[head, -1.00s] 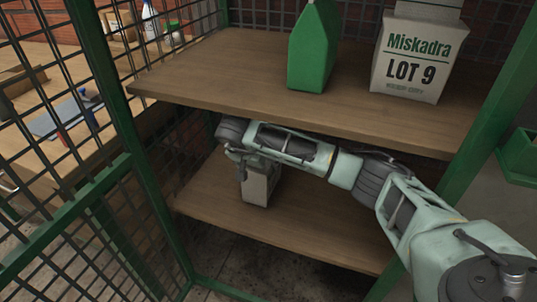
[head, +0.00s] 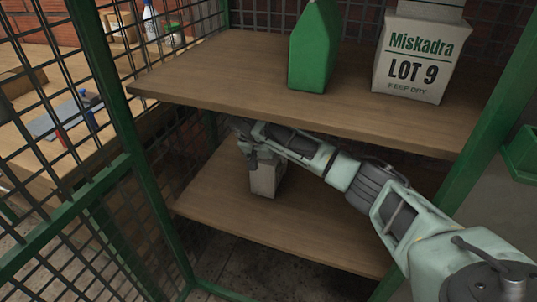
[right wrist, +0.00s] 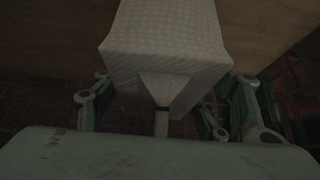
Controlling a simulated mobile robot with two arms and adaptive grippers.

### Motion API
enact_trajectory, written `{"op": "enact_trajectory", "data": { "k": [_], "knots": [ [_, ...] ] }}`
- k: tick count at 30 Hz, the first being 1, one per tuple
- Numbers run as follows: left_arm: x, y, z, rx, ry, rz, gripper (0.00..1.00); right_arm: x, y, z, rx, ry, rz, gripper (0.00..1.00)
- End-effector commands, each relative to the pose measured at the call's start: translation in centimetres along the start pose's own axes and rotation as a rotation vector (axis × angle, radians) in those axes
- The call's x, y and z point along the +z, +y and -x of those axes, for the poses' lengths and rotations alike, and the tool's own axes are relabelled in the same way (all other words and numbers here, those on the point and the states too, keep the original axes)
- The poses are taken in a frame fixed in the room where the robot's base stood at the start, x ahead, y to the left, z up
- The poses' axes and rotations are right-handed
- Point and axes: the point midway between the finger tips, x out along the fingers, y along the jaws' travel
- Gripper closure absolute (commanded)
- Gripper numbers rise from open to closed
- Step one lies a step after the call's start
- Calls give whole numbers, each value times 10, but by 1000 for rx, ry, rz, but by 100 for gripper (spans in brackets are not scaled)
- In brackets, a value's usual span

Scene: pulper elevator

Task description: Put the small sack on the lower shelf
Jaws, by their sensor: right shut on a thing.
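The small sack (head: 265,181) is pale and boxy. It is upright at the lower shelf (head: 300,222), toward its left part, under the upper shelf. I cannot tell whether its base touches the board. My right gripper (head: 262,158) reaches in from the right between the shelves and is shut on the sack's upper part. In the right wrist view the sack (right wrist: 165,40) fills the middle, with fingers of the right gripper (right wrist: 160,100) on both sides of it. My left gripper is not in view.
The upper shelf (head: 215,70) holds a green carton (head: 313,55) and a white "Miskadra LOT 9" sack (head: 413,60). It hangs close above my right arm. A green mesh cage door (head: 75,195) stands at the left. The lower shelf's front is clear.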

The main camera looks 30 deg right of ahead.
Motion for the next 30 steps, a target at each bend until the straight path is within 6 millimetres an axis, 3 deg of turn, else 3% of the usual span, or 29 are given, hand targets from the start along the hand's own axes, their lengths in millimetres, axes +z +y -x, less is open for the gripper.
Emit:
{"op": "enact_trajectory", "data": {
  "k": [1, 2, 6, 8, 21, 23, 30],
  "knots": [
    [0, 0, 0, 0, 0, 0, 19, -2, -1, 1, -3, 4, -2, 97],
    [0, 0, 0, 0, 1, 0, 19, 0, 0, -1, 0, 0, 0, 31],
    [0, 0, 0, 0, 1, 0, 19, 0, 0, 0, 0, 0, -1, 19],
    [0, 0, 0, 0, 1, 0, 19, 0, 0, 0, 0, 0, 0, 15],
    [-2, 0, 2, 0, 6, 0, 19, -2, 0, 7, -2, 2, -1, 15],
    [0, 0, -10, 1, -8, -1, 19, -3, 0, 13, -3, 3, 1, 15],
    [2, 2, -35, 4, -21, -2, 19, 40, -1, 40, -3, 0, 6, 15]
  ]
}}
